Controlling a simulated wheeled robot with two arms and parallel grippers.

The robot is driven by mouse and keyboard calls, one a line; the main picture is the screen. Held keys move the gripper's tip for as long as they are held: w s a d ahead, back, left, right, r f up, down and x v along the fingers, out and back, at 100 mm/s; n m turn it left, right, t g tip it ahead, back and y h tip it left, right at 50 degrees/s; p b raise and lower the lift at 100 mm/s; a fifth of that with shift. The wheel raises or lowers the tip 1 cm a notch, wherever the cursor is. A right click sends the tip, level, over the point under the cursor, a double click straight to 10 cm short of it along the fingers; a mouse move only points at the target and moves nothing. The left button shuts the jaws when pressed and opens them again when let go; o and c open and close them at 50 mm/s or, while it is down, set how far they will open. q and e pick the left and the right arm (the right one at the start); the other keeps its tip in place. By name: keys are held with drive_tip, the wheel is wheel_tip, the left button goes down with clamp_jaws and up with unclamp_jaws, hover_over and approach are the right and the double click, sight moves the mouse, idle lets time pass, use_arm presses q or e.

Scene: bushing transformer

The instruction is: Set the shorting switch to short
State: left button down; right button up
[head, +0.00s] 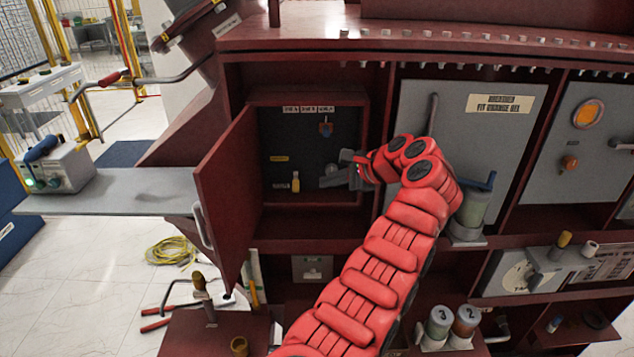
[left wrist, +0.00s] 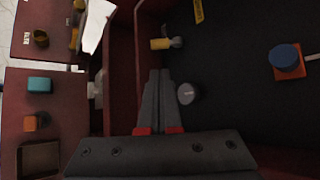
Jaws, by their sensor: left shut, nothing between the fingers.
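An open cabinet compartment holds a dark panel (head: 280,140) with small labels I cannot read. On it are a yellow-handled switch (head: 295,182), a round grey knob (head: 331,169) and a blue knob on an orange plate (head: 325,128). I cannot tell which control is the shorting switch. My left gripper (head: 324,183) is inside the compartment, shut and empty, right of the yellow switch and just below the grey knob. In the left wrist view its fingers (left wrist: 160,72) lie between the yellow handle (left wrist: 160,44) and the grey knob (left wrist: 187,94). My right gripper is not in view.
The red compartment door (head: 228,190) stands open on the left, with a pale handle. A grey shelf (head: 110,190) carries a small device (head: 55,165). Grey panels (head: 465,125) lie right of my arm. Tools and yellow cable (head: 172,251) lie low at the left.

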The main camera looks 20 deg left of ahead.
sight(305, 197)
use_arm(q)
drive_tip(key=p+x, duration=0.3)
drive_tip(key=x, duration=0.5)
drive_tip(key=shift+a+r, duration=0.1)
drive_tip(key=shift+a, duration=0.05)
drive_tip(key=shift+a+f, duration=0.25)
drive_tip(key=shift+f, duration=0.05)
drive_tip(key=shift+w, duration=0.1)
